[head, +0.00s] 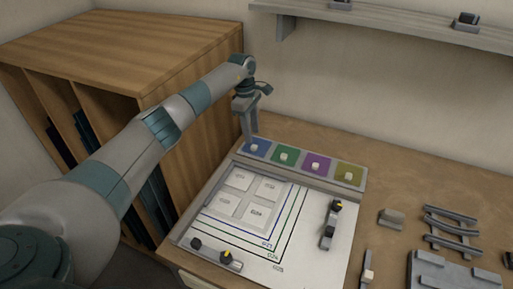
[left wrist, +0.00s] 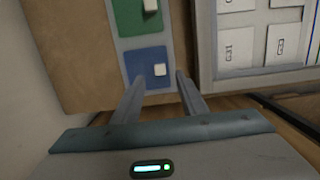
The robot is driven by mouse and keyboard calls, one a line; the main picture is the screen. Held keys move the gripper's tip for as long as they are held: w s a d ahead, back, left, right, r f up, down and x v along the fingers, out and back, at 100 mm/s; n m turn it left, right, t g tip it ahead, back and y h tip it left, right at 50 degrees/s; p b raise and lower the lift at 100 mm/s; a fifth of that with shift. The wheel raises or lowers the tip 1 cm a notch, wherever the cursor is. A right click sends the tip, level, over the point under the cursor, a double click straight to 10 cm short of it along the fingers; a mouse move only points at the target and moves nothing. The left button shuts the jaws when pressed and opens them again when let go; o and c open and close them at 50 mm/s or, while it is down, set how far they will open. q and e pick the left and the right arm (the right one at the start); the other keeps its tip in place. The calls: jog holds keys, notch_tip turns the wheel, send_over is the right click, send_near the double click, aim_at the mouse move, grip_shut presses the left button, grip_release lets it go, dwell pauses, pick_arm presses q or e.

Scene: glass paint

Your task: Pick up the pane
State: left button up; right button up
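No pane stands out clearly. Dark blue flat sheets (head: 155,205) stand upright in the slots of the wooden cabinet, partly hidden by my left arm; I cannot tell if they are panes. My left gripper (head: 249,132) points down near the blue square (head: 256,147) at the left end of a strip of coloured squares. In the left wrist view its fingers (left wrist: 160,82) are apart with nothing held, and the blue square (left wrist: 138,60) with its white knob lies beyond them. My right gripper is not in view.
The wooden cabinet (head: 130,50) stands at left. A white board (head: 308,235) carries several light grey tiles (head: 228,204), printed lines and clamps (head: 333,212). A grey rack (head: 451,230) and grey plate (head: 450,272) lie at right. A wall shelf (head: 400,27) hangs above.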

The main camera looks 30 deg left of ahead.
aim_at(254, 146)
pick_arm(q)
jog(key=shift+d+f+b, duration=0.2)
jog(key=shift+f+b, duration=0.4)
jog(key=shift+f, duration=0.9)
jog(key=shift+d+f+b, duration=0.15)
jog(key=shift+f+b, duration=0.4)
jog(key=shift+f, duration=0.9)
jog(key=shift+r, duration=0.1)
grip_shut()
